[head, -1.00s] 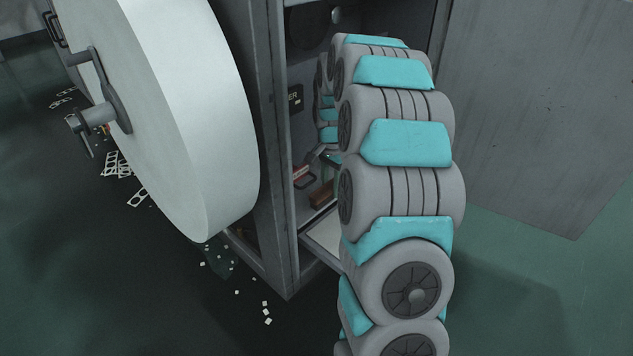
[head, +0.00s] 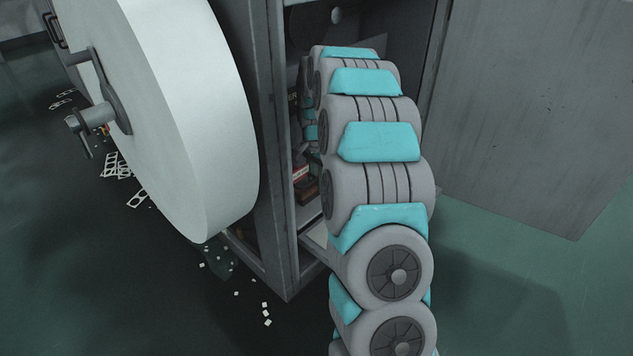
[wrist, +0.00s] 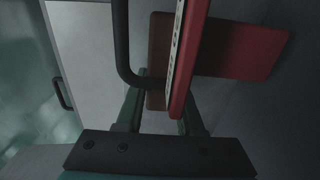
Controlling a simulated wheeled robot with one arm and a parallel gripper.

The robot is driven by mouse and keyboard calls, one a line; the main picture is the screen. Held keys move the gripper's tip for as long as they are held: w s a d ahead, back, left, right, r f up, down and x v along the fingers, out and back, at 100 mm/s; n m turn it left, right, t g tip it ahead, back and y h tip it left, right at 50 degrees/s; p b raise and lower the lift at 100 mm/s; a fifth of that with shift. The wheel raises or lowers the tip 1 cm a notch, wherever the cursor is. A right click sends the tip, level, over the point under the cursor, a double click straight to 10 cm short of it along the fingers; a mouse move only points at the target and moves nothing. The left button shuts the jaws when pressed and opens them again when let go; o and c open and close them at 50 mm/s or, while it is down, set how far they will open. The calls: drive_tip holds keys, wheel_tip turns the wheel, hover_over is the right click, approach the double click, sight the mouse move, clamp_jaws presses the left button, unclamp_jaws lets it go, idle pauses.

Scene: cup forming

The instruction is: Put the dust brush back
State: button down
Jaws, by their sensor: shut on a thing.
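In the wrist view my gripper (wrist: 160,108) has its two green fingers on either side of a brown block, which I take to be the dust brush (wrist: 159,55). A dark red part (wrist: 240,48) extends to its right, and I cannot tell whether it belongs to the brush. My gripper is shut on the brush. A red piece with pale markings (wrist: 187,55) partly covers the view of it. In the head view the brown block (head: 307,191) shows low inside the open cabinet, partly behind my arm. The fingers are not clear there.
A grey cabinet (head: 277,150) stands open around my arm, its frame close on the left. A small red object (head: 299,172) lies inside. A large white roll (head: 170,100) stands left. A black bent bar (wrist: 122,45) is near my gripper.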

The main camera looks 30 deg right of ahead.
drive_tip(key=c, duration=0.5)
unclamp_jaws()
drive_tip(key=shift+f, duration=0.1)
drive_tip(key=shift+c, duration=0.2)
drive_tip(key=shift+r+p, duration=0.35)
drive_tip(key=shift+r, duration=3.55)
